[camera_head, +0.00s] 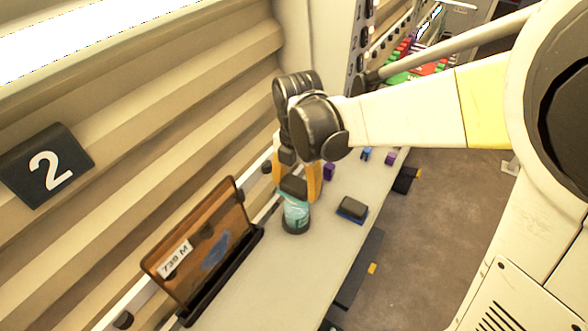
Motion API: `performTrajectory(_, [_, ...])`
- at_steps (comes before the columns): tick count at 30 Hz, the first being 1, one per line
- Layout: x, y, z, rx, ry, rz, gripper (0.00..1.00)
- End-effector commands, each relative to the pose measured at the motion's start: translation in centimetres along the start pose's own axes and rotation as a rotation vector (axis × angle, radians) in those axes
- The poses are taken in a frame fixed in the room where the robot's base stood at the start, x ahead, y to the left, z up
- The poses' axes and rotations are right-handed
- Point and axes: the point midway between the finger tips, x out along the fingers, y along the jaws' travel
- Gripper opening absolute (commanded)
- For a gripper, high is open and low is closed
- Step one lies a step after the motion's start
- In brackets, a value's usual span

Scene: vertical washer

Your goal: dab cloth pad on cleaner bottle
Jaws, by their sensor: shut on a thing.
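The cleaner bottle (296,214) stands upright on the narrow counter, with a teal body and a dark base. My gripper (296,184) points down over it, its two orange fingers on either side of a small dark block. This block, which looks like the cloth pad (293,188), is held between the fingers. It sits right at the bottle's top and seems to touch it. The bottle's top is hidden behind it, so I cannot tell how they meet.
A black block with a blue underside (352,209) lies right of the bottle. A brown panel (207,246) labelled 739 M, with a blue smear, leans in a black stand at left. Small purple blocks (391,158) lie farther back. The near counter is clear.

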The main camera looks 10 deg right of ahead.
Motion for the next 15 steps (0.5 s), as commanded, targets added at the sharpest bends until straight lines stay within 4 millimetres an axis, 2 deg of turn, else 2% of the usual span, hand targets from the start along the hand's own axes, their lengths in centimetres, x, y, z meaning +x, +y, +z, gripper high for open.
performTrajectory(3, [-1.4,0.0,0.0,0.000,0.000,0.000,0.42])
performTrajectory(15, [-4.9,0.0,0.0,0.000,0.000,0.000,0.42])
